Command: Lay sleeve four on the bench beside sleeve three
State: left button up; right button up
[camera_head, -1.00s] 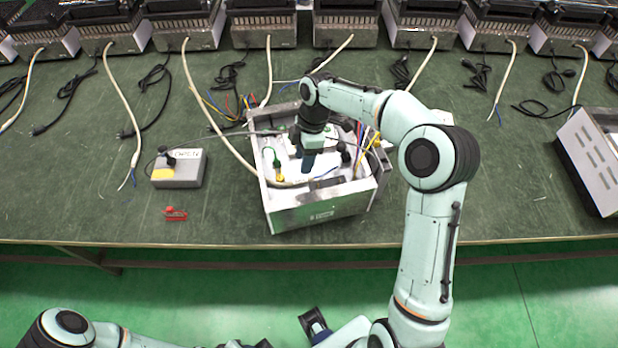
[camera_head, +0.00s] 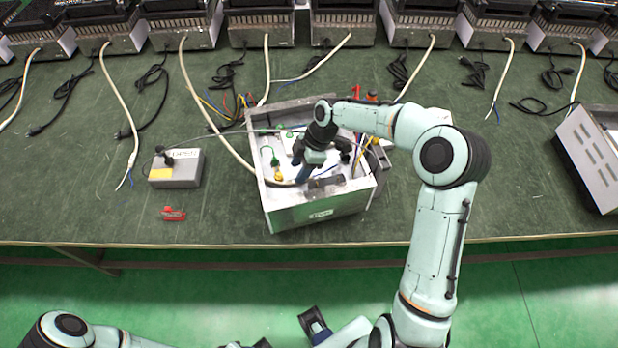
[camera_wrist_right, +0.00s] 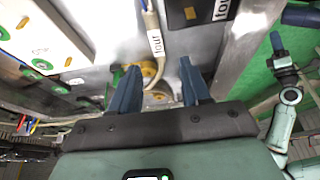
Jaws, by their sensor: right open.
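A pale cable carries a white sleeve printed "four" (camera_wrist_right: 155,42) in the right wrist view. It hangs above a yellow terminal (camera_wrist_right: 150,70) inside the open metal box (camera_head: 318,212). My right gripper (camera_wrist_right: 158,72) is open, its two blue fingers on either side of the cable's lower end, with the sleeve just beyond the tips. I cannot tell whether the fingers touch the cable. In the head view the right gripper (camera_head: 302,174) reaches down into the box. Sleeve three cannot be made out.
A grey block (camera_head: 177,172) and a small red item (camera_head: 173,213) lie left of the box. Another metal unit (camera_head: 592,160) stands at the right. Cables and several appliances line the back.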

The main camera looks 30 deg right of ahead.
aim_at(292, 180)
jog(key=shift+x, duration=2.35)
grip_shut()
